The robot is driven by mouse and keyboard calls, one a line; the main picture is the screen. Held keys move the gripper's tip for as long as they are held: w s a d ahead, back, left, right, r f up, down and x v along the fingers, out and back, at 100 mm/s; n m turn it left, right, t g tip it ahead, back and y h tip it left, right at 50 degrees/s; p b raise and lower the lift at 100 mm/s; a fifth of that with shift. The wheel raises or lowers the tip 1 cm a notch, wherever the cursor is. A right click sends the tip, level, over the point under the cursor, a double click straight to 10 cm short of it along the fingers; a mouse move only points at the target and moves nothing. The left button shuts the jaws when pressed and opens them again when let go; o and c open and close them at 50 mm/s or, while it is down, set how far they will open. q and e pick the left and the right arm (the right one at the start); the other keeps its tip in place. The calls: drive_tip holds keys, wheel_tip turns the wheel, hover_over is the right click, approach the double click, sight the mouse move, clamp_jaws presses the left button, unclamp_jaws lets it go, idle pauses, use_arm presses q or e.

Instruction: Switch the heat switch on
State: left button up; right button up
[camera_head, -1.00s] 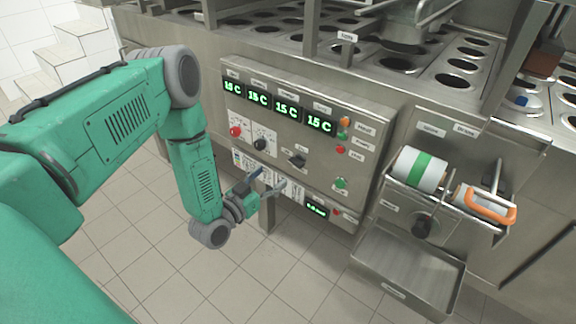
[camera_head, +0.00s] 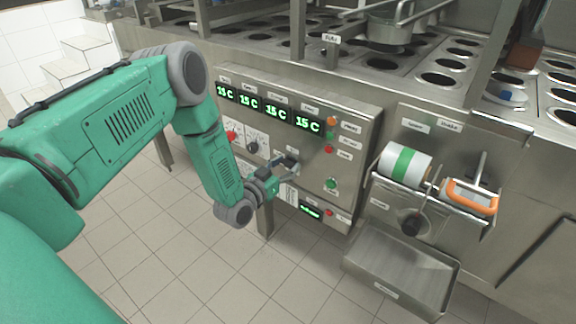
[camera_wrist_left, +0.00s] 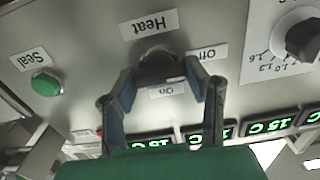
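The heat switch is a dark rotary knob (camera_wrist_left: 158,66) on the steel panel. In the left wrist view, which shows the panel upside down, a Heat label (camera_wrist_left: 149,24), an Off label (camera_wrist_left: 207,53) and an On label (camera_wrist_left: 168,92) surround it. My left gripper (camera_wrist_left: 160,75) is open, with one finger on each side of the knob. I cannot tell whether the fingers touch it or which label it points to. In the head view, my left gripper (camera_head: 283,168) is at the panel and partly covers the knob. My right gripper is not in view.
Lit displays (camera_head: 265,109) run along the panel top. A green Seal button (camera_wrist_left: 46,84) and a black dial (camera_wrist_left: 304,38) flank the switch. Right of the panel are a white-and-green roll (camera_head: 405,164), an orange-handled tool (camera_head: 470,196) and a steel tray (camera_head: 400,268).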

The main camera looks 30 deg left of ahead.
use_arm(q)
drive_tip(key=shift+w+d+r, duration=0.15)
drive_tip(key=shift+d+r, duration=0.05)
drive_tip(key=shift+d, duration=0.35)
drive_tip(key=shift+a+f, duration=0.2)
drive_tip(key=shift+a, duration=0.5)
drive_tip(key=shift+d+r, duration=0.1)
drive_tip(key=shift+d, duration=0.3)
drive_tip(key=shift+a, duration=0.1)
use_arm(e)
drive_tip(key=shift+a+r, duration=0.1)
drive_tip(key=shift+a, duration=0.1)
